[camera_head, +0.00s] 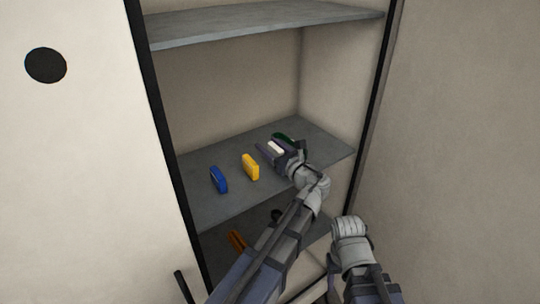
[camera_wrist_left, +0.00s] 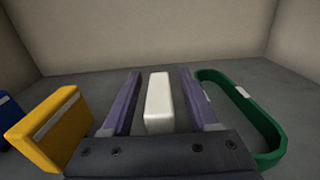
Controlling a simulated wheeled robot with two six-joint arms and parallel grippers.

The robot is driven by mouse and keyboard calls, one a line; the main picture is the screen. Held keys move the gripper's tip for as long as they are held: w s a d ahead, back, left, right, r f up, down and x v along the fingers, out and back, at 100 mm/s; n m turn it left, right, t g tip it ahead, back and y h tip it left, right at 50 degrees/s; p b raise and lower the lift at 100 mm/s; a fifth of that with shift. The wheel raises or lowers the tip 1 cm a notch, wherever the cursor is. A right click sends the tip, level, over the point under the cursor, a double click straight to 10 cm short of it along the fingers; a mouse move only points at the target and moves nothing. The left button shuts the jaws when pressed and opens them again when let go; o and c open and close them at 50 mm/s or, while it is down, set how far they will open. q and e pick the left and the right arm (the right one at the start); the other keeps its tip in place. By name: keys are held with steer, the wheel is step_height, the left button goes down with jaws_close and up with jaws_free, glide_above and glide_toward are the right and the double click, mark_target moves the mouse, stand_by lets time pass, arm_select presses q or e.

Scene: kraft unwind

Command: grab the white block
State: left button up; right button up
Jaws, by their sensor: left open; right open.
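The white block (camera_wrist_left: 158,102) stands on the shelf between the two fingers of my left gripper (camera_wrist_left: 159,100) in the left wrist view. Gaps show on both sides of it, so the fingers do not touch it. In the head view the white block (camera_head: 276,148) shows in part between the fingers of my left gripper (camera_head: 275,150), which is open and low over the middle shelf. My right gripper (camera_head: 350,228) is in front of the cabinet at the lower right, away from the block. Its fingers cannot be made out clearly.
A yellow block (camera_head: 251,167) and a blue block (camera_head: 219,179) stand left of my left gripper on the middle shelf (camera_head: 205,212). A green loop-shaped thing (camera_wrist_left: 262,122) lies close on its right. An upper shelf (camera_head: 260,22) is above. An orange-brown thing (camera_head: 237,241) lies lower down.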

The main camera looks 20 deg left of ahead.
arm_select(q)
steer(key=shift+s+d, duration=0.1)
steer(key=shift+d, duration=0.05)
steer(key=shift+c, duration=0.2)
steer(key=c, duration=0.4)
jaws_close()
